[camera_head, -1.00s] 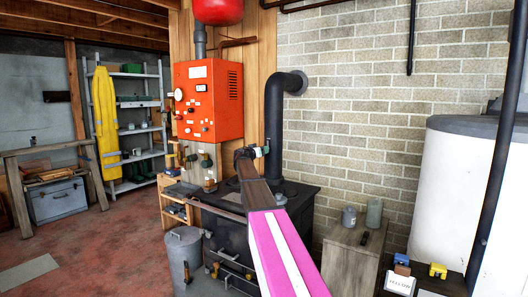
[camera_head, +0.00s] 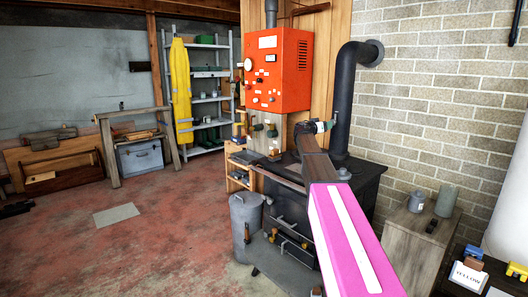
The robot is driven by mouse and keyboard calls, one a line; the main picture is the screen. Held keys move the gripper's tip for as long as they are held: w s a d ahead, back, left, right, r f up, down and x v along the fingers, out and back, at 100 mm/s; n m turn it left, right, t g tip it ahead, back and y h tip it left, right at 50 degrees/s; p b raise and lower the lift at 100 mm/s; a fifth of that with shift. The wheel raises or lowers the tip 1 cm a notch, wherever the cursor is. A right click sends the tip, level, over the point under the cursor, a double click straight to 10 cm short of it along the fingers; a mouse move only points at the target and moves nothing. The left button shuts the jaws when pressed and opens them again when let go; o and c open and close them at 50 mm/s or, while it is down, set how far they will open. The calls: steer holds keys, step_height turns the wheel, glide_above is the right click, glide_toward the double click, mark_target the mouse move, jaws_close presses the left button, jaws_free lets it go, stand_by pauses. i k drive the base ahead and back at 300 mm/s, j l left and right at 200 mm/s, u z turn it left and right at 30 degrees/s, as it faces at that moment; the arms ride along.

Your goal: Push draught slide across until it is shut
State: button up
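The black stove (camera_head: 372,182) stands right of centre, with its dark front facing the open floor. Small fittings (camera_head: 290,240) with orange-brown handles show low on that front. I cannot tell which part is the draught slide or how far across it stands. My arm, with a pink and white link, reaches up from the lower right and hides part of the stove. My gripper (camera_head: 318,127) is at the arm's far end, in front of the stove's top in the picture. It is too small to tell whether it is open or shut.
A grey bin (camera_head: 246,222) stands left of the stove. A wooden cabinet (camera_head: 420,238) with a can and cup is at the right. An orange control box (camera_head: 278,70) hangs above, beside the black flue pipe (camera_head: 345,100). The red floor (camera_head: 170,235) at left is mostly clear.

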mark_target(306, 243)
steer(key=k+l, duration=0.75)
steer(key=l, duration=0.15)
